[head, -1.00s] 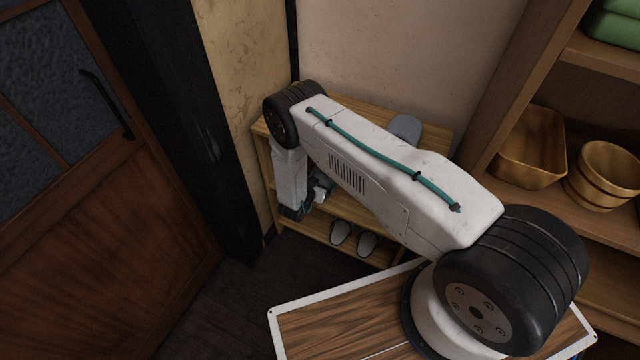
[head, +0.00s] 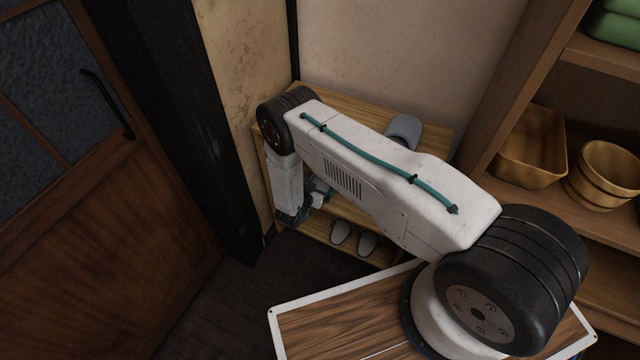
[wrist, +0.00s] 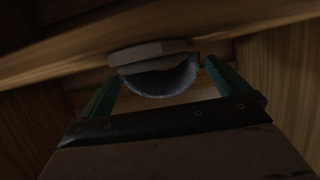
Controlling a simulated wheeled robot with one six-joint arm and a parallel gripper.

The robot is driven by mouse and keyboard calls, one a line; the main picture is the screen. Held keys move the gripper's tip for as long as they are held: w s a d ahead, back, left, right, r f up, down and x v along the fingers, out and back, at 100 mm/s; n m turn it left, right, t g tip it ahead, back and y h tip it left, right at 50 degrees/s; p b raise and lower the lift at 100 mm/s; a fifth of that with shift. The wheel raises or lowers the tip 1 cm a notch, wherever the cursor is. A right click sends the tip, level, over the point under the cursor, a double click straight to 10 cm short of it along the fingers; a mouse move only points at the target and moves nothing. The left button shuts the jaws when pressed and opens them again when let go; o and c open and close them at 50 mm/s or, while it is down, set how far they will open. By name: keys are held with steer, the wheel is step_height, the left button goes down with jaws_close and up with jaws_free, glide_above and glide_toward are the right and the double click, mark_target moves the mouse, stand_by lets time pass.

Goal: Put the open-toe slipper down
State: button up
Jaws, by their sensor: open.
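A slipper (wrist: 160,78) with a pale flat band and a grey fuzzy curved part shows in the wrist view, on wood inside a shelf space. My gripper (wrist: 163,68) is open, with one teal finger on each side of the slipper. A gap shows beside the right finger; I cannot tell whether the left one touches. In the head view my gripper (head: 320,193) is partly hidden by my arm, at the rack's middle level.
The wooden rack (head: 350,105) stands in the corner. A grey slipper (head: 406,128) lies on its top. A pair of grey slippers (head: 341,232) sits on its low shelf. Shelves with a wooden bowl (head: 603,175) are at right, a door (head: 90,210) at left.

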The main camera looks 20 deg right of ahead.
steer(key=v, duration=0.9)
steer(key=shift+s+a+r, duration=0.15)
steer(key=shift+s+a, duration=0.1)
